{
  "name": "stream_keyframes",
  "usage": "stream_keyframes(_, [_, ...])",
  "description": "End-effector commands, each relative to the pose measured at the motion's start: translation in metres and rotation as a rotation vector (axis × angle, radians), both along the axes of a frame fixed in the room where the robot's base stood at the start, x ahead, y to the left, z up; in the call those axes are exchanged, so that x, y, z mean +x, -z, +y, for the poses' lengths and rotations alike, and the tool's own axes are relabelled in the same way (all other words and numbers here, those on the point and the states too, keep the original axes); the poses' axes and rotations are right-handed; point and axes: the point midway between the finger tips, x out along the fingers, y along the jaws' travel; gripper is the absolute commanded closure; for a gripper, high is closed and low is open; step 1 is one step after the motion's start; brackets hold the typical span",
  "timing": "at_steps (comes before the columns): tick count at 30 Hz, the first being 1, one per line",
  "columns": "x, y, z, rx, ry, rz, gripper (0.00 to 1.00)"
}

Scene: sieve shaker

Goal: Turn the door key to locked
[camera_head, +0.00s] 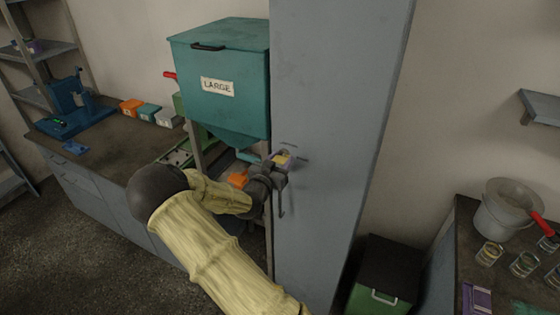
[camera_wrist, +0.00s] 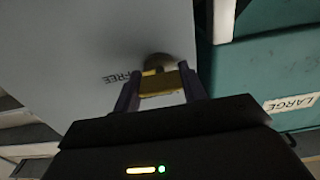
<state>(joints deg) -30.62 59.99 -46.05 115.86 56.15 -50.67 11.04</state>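The door key (camera_wrist: 160,84) has a yellow bow and sits at a dark round lock (camera_wrist: 158,62) in the grey cabinet door (camera_head: 325,110). An upside-down label reading "FREE" (camera_wrist: 124,77) shows beside the lock in the wrist view; any other label is hidden or unreadable. My gripper (camera_wrist: 160,92) has one finger on each side of the bow, and both appear to touch it. In the head view my gripper (camera_head: 277,170) is up against the door, with a little yellow of the key showing at its tip. The key's shaft is hidden.
A teal hopper marked "LARGE" (camera_head: 220,85) stands just left of the door. A vertical door handle (camera_head: 281,202) is just below my gripper. A workbench (camera_head: 110,150) is at the left; a table with a bucket (camera_head: 505,215) and jars is at the right.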

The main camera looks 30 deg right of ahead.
Motion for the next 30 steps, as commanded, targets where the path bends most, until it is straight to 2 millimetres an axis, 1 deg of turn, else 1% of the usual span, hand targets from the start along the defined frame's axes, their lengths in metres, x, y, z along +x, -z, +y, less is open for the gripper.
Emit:
stream_keyframes(8, [-0.0005,0.0003,-0.0003,-0.012,0.001,0.017,0.81])
stream_keyframes(14, [-0.0005,0.0005,0.0,-0.053,0.001,0.07,0.81])
stream_keyframes(20, [-0.0005,0.0008,0.0,-0.13,0.001,0.169,0.81])
stream_keyframes(30, [-0.0004,0.0,0.0001,-0.319,0.001,0.41,0.81])
